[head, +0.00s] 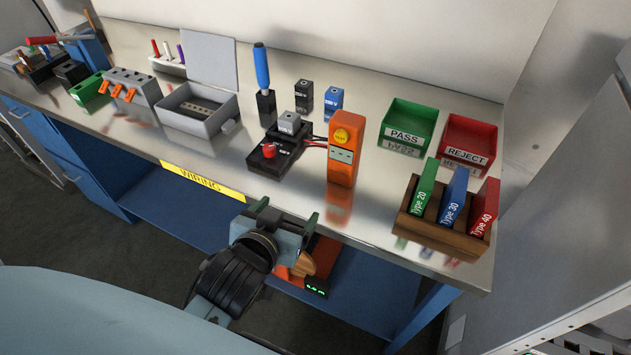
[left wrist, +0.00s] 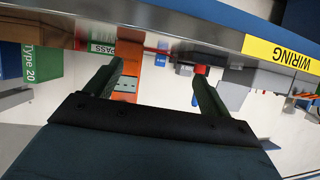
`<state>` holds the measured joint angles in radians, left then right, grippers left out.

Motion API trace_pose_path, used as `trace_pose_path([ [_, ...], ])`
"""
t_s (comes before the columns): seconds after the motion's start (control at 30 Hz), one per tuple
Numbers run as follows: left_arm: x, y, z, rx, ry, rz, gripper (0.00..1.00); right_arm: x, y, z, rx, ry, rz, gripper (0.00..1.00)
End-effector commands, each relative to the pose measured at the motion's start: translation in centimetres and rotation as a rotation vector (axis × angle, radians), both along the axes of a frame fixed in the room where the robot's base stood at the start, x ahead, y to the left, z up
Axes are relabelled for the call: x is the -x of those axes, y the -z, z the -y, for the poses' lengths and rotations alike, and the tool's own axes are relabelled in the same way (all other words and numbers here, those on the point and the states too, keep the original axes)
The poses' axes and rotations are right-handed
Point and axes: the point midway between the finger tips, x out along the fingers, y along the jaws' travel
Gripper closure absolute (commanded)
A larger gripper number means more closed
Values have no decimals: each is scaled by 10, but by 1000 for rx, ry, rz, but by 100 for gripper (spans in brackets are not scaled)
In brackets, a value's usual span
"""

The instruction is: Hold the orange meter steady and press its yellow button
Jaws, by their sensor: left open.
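The orange meter (head: 342,165) stands upright on the bench, right of the black test block (head: 272,158), with wires between them. Its round yellow button (head: 342,136) is high on the front face, above a panel of sockets. My left gripper (head: 287,212) is open and empty, in front of the bench's front edge, nearer than the meter and to its lower left. In the left wrist view, the picture is upside down and the meter (left wrist: 127,82) shows beyond the gap between the fingers (left wrist: 155,82), nearer the left finger. I cannot make out the button there. My right gripper is not in view.
A wooden rack (head: 448,239) of coloured type cards stands right of the meter, with the green PASS bin (head: 408,124) and red REJECT bin (head: 468,141) behind. A grey box (head: 198,112) stands left. The bench strip before the meter is clear.

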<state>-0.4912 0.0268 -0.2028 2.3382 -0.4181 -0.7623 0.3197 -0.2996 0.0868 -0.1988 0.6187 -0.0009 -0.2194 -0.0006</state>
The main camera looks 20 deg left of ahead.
Motion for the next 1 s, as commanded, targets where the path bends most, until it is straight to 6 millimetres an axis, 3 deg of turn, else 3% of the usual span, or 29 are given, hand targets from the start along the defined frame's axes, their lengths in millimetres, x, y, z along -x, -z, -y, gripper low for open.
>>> trace_pose_path([
  [0.2, -29, -51, 30, 24, 63, 326, 18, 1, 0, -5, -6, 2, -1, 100],
  [0.33, -33, -66, 42, 32, 99, 416, 18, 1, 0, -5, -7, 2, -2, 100],
  [0.57, -49, -72, 46, 32, 112, 446, 18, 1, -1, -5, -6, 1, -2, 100],
  [1.0, -127, -71, 49, 32, 113, 443, 18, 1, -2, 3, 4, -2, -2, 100],
])
